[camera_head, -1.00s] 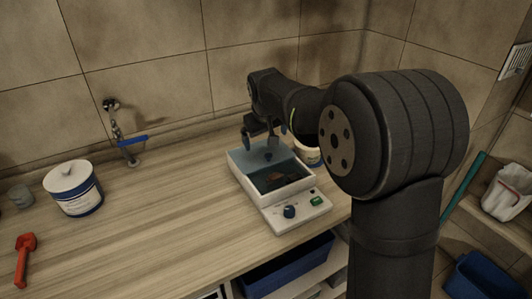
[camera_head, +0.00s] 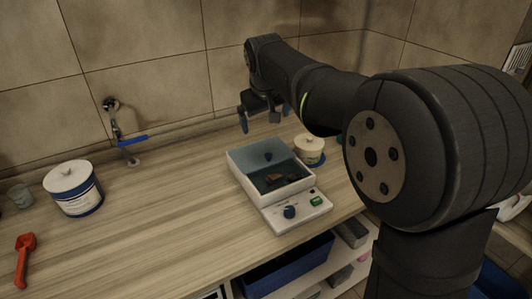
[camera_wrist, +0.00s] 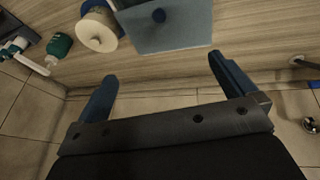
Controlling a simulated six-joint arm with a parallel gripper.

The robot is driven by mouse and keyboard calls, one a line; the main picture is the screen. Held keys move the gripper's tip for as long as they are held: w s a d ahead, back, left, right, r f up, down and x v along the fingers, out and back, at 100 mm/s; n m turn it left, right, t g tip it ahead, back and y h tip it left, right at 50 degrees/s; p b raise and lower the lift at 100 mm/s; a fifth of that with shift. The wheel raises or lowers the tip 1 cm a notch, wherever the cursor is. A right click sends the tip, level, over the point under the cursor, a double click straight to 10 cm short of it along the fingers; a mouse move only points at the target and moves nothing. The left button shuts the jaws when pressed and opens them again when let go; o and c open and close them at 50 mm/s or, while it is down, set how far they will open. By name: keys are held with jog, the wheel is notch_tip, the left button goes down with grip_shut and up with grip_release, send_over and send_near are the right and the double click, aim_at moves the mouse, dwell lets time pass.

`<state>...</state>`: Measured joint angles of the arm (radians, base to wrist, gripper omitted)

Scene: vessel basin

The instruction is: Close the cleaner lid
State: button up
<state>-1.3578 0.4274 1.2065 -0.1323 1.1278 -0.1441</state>
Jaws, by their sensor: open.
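The cleaner (camera_head: 295,214) is a white box on the wooden counter, with a dark blue knob and a green switch on its front panel. Its bluish see-through lid (camera_head: 258,154) stands raised at the back, with a dark round knob on it. Dark brownish items lie in the open basin. My gripper (camera_head: 265,118) is open and empty, above and behind the raised lid, near the tiled wall. In the wrist view, the lid (camera_wrist: 172,34) lies ahead of my spread blue fingers (camera_wrist: 162,66), apart from them. The basin is not clearly visible there.
A white tub (camera_head: 309,146) stands close behind the cleaner's right side. A white and blue jar (camera_head: 75,190), a grey cup (camera_head: 20,196) and a red scoop (camera_head: 25,258) are at left. A wall tap (camera_head: 122,132) has a blue handle. The counter's middle is clear.

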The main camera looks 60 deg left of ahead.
jog(key=shift+s+d+r, duration=0.1)
jog(key=shift+d+r, duration=0.1)
jog(key=shift+r, duration=0.3)
jog(key=shift+c, duration=0.4)
